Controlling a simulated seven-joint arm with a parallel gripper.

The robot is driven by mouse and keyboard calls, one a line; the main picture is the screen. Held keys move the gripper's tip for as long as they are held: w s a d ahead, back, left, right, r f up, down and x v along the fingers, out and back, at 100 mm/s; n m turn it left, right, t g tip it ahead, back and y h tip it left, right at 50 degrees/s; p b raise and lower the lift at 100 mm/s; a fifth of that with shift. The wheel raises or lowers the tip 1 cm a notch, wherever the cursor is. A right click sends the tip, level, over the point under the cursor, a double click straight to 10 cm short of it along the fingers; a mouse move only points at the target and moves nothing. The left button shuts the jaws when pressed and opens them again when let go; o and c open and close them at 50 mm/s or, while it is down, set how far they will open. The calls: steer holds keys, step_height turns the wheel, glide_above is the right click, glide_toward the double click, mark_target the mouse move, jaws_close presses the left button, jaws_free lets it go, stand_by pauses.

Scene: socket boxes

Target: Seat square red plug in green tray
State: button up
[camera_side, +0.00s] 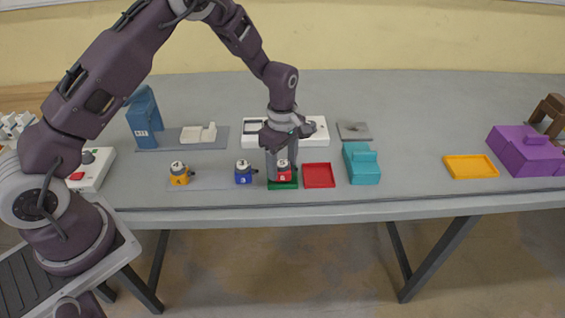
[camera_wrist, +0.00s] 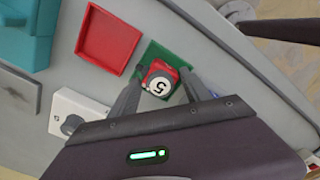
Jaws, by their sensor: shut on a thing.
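The square red plug (camera_side: 285,176) has a white, numbered round top. It is between the fingers of my gripper (camera_side: 283,163), which is shut on it. In the wrist view the red plug (camera_wrist: 161,88) shows a 5 on its top, with a finger on either side. The green tray (camera_side: 276,186) lies directly below the plug; in the wrist view its green floor and rim (camera_wrist: 178,57) show around the plug. The plug's underside is hidden, so I cannot tell whether it touches the tray floor.
An empty red tray (camera_side: 319,176) lies just right of the green tray. A blue plug (camera_side: 243,176) stands close on the left, and a yellow plug (camera_side: 180,178) further left. A teal box (camera_side: 362,165) stands to the right.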

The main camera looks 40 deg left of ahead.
steer(key=shift+f, duration=0.1)
stand_by(0.3)
steer(key=o, duration=2)
steer(key=shift+r, duration=3.5)
